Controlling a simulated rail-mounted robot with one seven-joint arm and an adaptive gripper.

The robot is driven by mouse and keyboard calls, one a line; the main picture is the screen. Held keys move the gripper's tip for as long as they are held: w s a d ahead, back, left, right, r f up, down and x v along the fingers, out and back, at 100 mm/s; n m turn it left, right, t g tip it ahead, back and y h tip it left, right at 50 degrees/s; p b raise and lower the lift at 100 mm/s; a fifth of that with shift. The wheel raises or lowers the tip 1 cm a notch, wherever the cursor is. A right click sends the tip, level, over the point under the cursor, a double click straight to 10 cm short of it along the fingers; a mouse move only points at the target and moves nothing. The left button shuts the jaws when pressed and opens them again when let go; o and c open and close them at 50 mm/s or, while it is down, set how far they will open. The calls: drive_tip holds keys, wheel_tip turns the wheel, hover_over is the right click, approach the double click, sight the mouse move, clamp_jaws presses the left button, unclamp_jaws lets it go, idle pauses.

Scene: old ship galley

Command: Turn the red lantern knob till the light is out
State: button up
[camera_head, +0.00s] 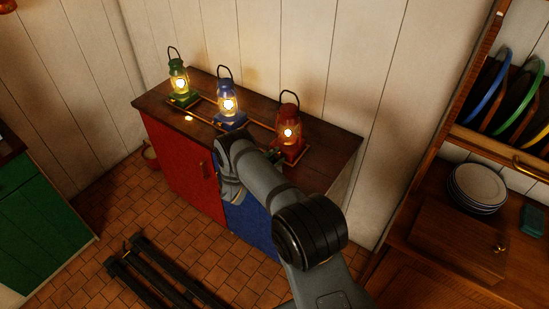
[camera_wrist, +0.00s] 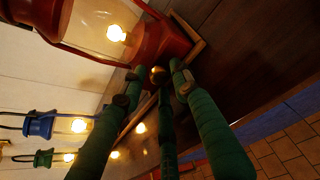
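The red lantern (camera_head: 289,125) stands lit at the right end of the row of lanterns on the cabinet. In the wrist view its red base (camera_wrist: 165,42) and glowing bulb fill the upper left. Contact by the middle finger cannot be told. In the head view my arm hides most of the gripper, which is beside the red lantern's base.
A lit blue lantern (camera_head: 227,104) and a lit green lantern (camera_head: 179,82) stand to the left of the red one. They stand on the dark wooden cabinet top (camera_head: 333,148), along a raised rail. A plank wall (camera_head: 330,60) rises close behind. A plate stack (camera_head: 478,187) is on the right.

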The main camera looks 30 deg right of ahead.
drive_tip(key=c, duration=0.6)
drive_tip(key=shift+f, duration=0.1)
clamp_jaws()
drive_tip(key=shift+f+b, duration=0.1)
drive_tip(key=shift+b, duration=0.35)
